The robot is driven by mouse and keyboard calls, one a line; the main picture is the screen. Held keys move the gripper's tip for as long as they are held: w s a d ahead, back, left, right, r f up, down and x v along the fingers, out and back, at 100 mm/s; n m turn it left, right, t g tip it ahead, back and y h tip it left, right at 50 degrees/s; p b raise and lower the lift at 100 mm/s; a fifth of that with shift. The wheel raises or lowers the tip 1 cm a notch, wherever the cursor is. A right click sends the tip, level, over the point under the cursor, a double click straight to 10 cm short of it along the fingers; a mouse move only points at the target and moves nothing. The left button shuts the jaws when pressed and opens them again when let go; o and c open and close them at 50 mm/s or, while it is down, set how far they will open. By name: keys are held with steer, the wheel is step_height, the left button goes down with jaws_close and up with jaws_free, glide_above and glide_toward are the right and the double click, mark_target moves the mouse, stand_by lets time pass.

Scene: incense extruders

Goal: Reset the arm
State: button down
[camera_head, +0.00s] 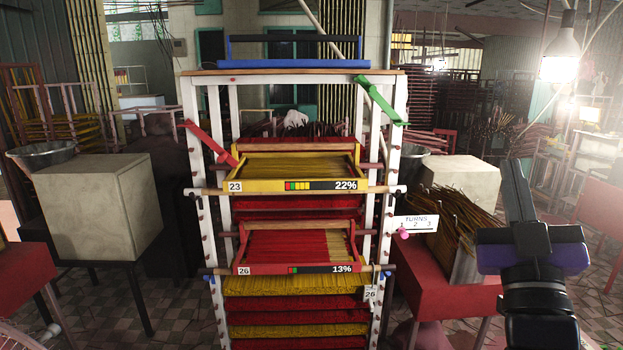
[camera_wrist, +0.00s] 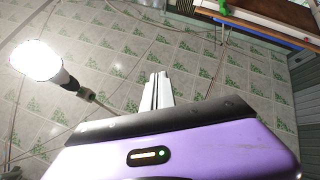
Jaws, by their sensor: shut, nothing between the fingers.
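My gripper (camera_head: 519,190) is raised at the right of the head view, its fingers pointing up and pressed together with nothing between them. It is apart from the rack and above the red table on the right. In the wrist view the closed fingers (camera_wrist: 158,92) stand out beyond the purple gripper body, with a tiled surface behind them.
A white rack (camera_head: 190,100) in the centre holds yellow tray 23 (camera_head: 270,186) and red tray 26 (camera_head: 300,268). A "TURNS" card (camera_head: 416,222) hangs at its right. A red table (camera_head: 450,295) bears incense bundles (camera_head: 455,220). A lit bulb (camera_head: 559,67) hangs upper right.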

steer(key=s+a+f+g+y, duration=0.1)
steer(key=s+a+f+y, duration=0.1)
steer(key=s+f, duration=0.45)
steer(key=s+a+f+g+y, duration=0.1)
steer(key=s+a+f, duration=0.15)
steer(key=f, duration=0.65)
steer(key=s+a+f+g+y, duration=0.1)
steer(key=s+f+y, duration=0.1)
steer(key=s+f, duration=0.4)
steer(key=s+a+f+g+b, duration=0.1)
steer(key=s+f+g, duration=0.2)
steer(key=s+f, duration=0.6)
steer(key=s+a+f+m+g+b, duration=0.1)
steer(key=s+f+g, duration=0.3)
steer(key=s+f, duration=0.5)
steer(key=s, duration=0.7)
steer(key=shift+y, duration=0.4)
steer(key=shift+w+a+f, duration=0.1)
